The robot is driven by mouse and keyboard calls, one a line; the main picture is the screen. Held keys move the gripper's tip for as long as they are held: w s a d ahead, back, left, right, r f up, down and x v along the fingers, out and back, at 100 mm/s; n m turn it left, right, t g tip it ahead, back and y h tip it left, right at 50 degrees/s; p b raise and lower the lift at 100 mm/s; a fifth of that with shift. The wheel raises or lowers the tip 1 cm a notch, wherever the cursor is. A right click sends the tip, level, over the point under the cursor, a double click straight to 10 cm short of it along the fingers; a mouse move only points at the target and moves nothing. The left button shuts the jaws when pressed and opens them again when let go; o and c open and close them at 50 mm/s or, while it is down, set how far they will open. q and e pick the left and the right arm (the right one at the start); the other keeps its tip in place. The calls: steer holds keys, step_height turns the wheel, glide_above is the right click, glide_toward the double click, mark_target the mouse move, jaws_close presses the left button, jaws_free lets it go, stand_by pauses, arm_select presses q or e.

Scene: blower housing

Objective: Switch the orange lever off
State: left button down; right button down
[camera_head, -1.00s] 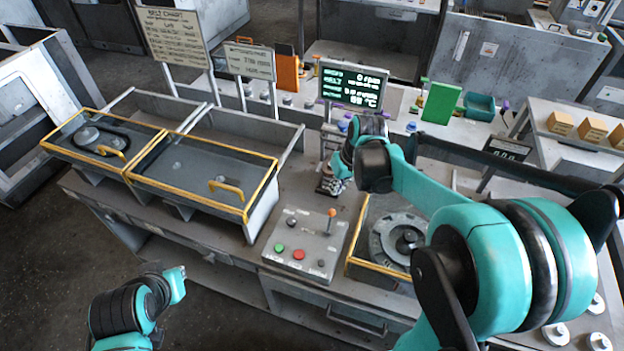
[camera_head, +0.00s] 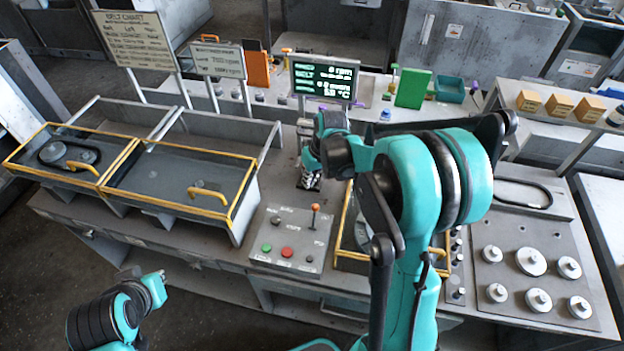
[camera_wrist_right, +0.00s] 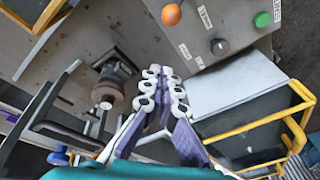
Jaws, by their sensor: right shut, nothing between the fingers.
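The orange lever (camera_head: 315,208) stands up from a grey control panel (camera_head: 291,240), near its back right corner. In the right wrist view its orange knob (camera_wrist_right: 171,14) shows at the top edge, seen end-on. My right gripper (camera_head: 309,182) is just behind the panel, above the bench, apart from the lever. In the right wrist view its fingers (camera_wrist_right: 163,92) are shut together and empty, with the knob beyond their tips. My left arm shows at the lower left, but I cannot make out its gripper.
The panel also carries a green button (camera_head: 266,247), a red button (camera_head: 287,252) and dark knobs. A yellow-edged clear cover (camera_head: 180,187) lies left. A lit display (camera_head: 325,80) stands behind. A plate with several round knobs (camera_head: 529,262) is at right.

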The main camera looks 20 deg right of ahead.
mark_target(314, 217)
steer(key=s+f, duration=0.2)
steer(key=f, duration=0.3)
steer(key=shift+s+a+b, duration=0.15)
steer(key=shift+s+b, duration=0.2)
steer(key=shift+s, duration=0.05)
steer(key=shift+s+a+r+t, duration=0.2)
steer(key=shift+s+t, duration=0.1)
steer(key=shift+s+a+r+h, duration=0.1)
steer(key=shift+h, duration=0.2)
